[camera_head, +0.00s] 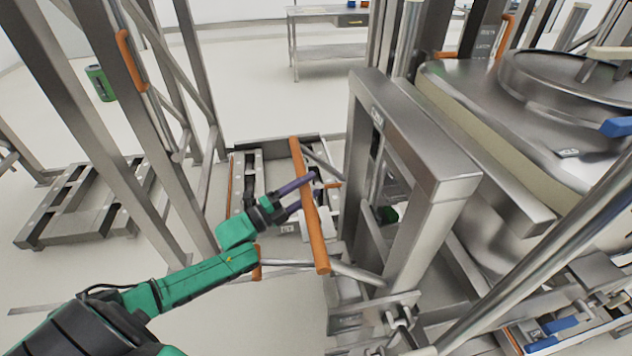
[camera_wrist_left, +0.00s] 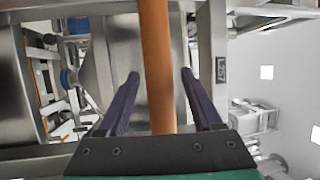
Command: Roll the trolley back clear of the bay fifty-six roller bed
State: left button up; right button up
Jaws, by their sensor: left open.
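The trolley shows as a steel upright frame (camera_head: 420,150) at the centre right, with an orange push bar (camera_head: 314,235) held off its near left side by steel arms. My left gripper (camera_head: 308,190) is at this bar, its two purple fingers open. In the left wrist view the orange bar (camera_wrist_left: 156,60) runs between the open fingers (camera_wrist_left: 158,76), with a gap on each side. A low bed with steel rails (camera_head: 250,185) lies beyond the bar, partly hidden by my arm. I cannot read any bay number. My right gripper is not in view.
A large lidded steel vessel (camera_head: 520,110) stands at the right by the trolley frame. Steel posts (camera_head: 125,130) rise on the left, with another low railed bed (camera_head: 80,205). A green bin (camera_head: 100,83) and a steel table (camera_head: 325,45) stand farther back. Open floor lies between them.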

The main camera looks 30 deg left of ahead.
pick_arm(q)
jog(key=shift+x, duration=1.1)
jog(key=shift+a, duration=0.1)
grip_shut()
dwell(0.5)
